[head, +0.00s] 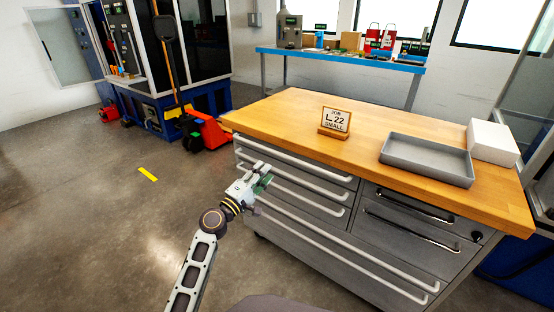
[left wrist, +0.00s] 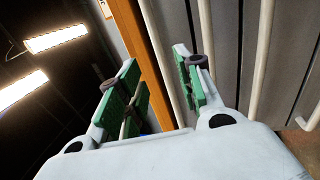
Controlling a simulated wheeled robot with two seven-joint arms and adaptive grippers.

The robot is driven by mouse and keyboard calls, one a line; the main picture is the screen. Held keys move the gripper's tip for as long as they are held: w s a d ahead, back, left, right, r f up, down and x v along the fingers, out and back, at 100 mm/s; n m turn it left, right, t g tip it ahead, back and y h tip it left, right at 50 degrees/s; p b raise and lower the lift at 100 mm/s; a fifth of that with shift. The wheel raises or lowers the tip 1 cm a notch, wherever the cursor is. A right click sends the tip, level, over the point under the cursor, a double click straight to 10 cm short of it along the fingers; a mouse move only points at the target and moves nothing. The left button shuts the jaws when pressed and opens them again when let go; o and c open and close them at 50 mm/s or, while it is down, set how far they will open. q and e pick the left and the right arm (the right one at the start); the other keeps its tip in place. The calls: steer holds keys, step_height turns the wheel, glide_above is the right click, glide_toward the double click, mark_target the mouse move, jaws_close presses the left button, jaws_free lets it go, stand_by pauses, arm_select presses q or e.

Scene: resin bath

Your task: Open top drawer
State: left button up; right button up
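The grey drawer cabinet (head: 345,240) has a wooden top. Its top left drawer has a long white bar handle (head: 290,165), with more white handles below. My left gripper (head: 264,174) is in front of the left part of the drawer fronts, hiding parts of the upper handles. In the left wrist view its green-padded fingers (left wrist: 158,92) are apart with nothing gripped. A white handle bar (left wrist: 158,50) runs through the gap between them in the picture; I cannot tell whether it is physically between them. The drawers look closed. My right gripper is not in view.
A second drawer column with dark handles (head: 408,205) is at the right. A red pallet jack (head: 208,131) stands behind left. Floor left of the cabinet is clear.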

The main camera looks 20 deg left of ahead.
arm_select(q)
steer(key=x, duration=0.8)
steer(key=shift+w, duration=0.2)
steer(key=shift+d, duration=0.1)
stand_by(0.3)
jaws_close()
